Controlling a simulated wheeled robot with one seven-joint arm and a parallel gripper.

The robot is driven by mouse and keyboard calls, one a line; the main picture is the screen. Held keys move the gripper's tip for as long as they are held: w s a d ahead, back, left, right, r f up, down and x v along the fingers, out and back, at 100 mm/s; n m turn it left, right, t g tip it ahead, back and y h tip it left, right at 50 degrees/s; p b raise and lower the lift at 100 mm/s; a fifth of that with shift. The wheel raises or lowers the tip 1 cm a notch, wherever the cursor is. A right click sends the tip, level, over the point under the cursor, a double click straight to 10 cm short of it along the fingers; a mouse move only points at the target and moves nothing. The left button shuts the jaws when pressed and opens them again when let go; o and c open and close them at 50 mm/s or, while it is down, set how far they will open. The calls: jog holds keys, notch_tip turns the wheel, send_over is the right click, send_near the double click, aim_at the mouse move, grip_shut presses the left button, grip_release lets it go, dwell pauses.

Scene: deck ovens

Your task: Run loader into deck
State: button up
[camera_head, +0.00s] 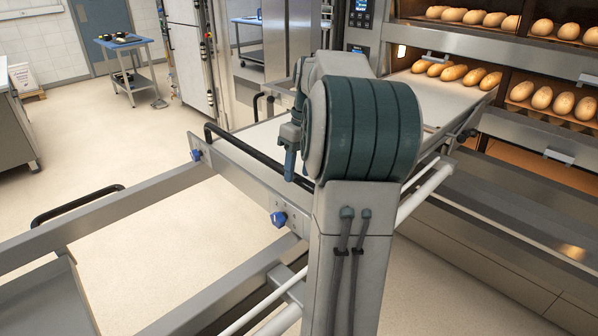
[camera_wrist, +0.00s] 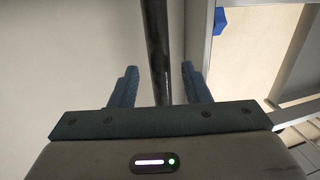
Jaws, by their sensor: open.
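The loader (camera_head: 262,138) is a pale flat belt in a grey metal frame, reaching from the middle of the head view to the oven mouth. Several loaves (camera_head: 455,74) lie on its far end, level with a deck (camera_head: 410,52). A black handle bar (camera_head: 240,148) runs along its near end. My gripper (camera_wrist: 160,67) is open, with one blue-grey finger on each side of the black bar in the wrist view. I cannot tell whether either finger touches it. In the head view my gripper is mostly hidden by my arm.
Other decks hold loaves (camera_head: 541,97) at right. Grey rails extend toward the lower left, with blue knobs (camera_head: 278,219) and a second black handle (camera_head: 76,204). A blue-topped cart (camera_head: 124,42) stands far left. The floor between is clear.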

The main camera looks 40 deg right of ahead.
jog(key=shift+a+f, duration=0.1)
jog(key=shift+f, duration=0.4)
grip_shut()
jog(key=shift+r, duration=0.1)
